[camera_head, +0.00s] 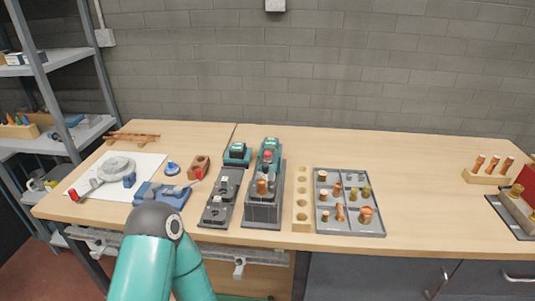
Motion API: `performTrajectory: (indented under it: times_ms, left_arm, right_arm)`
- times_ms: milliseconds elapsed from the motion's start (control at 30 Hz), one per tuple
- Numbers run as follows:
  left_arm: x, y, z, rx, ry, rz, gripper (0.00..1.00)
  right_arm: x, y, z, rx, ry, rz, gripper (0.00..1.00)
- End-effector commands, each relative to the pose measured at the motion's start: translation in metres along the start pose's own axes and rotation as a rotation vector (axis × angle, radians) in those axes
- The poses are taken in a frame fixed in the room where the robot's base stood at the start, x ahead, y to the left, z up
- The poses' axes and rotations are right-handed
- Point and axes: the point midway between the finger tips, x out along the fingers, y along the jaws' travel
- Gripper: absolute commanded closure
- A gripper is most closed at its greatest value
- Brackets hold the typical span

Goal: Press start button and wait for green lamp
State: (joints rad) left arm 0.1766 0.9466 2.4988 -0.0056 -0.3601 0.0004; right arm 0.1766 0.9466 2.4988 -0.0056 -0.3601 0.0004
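A grey station (264,210) with a teal upper part stands at the middle of the bench. A copper-coloured part (262,187) sits upright on it. A small red spot (267,155) shows on its teal part; I cannot tell whether it is a button or a lamp. A small teal box (237,153) with a dark top stands just left of it. I see no lit green lamp, and I cannot make out which part is the start button. A teal arm of mine rises from the bottom edge, left of the station. Neither gripper shows.
A dark grey fixture (221,198) lies left of the station. A wooden holed block (302,205) and a grey tray (377,229) of copper and brass fittings lie right. A blue tool (163,195) lies near my arm.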

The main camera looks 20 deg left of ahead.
Motion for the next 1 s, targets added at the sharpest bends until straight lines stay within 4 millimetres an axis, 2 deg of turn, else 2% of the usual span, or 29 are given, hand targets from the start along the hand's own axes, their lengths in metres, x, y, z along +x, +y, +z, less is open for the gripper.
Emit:
performTrajectory:
  times_ms: [33,300,400,1000]
  left_arm:
    - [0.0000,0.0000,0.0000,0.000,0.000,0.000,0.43]
    - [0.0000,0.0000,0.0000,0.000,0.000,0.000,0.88]
    - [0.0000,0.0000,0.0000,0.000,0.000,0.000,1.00]
    - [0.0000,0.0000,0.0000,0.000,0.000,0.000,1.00]
  right_arm:
    - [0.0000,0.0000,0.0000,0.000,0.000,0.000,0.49]
    - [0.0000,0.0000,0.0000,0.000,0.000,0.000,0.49]
    - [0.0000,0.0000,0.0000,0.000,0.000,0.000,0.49]
    - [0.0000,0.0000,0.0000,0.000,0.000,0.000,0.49]
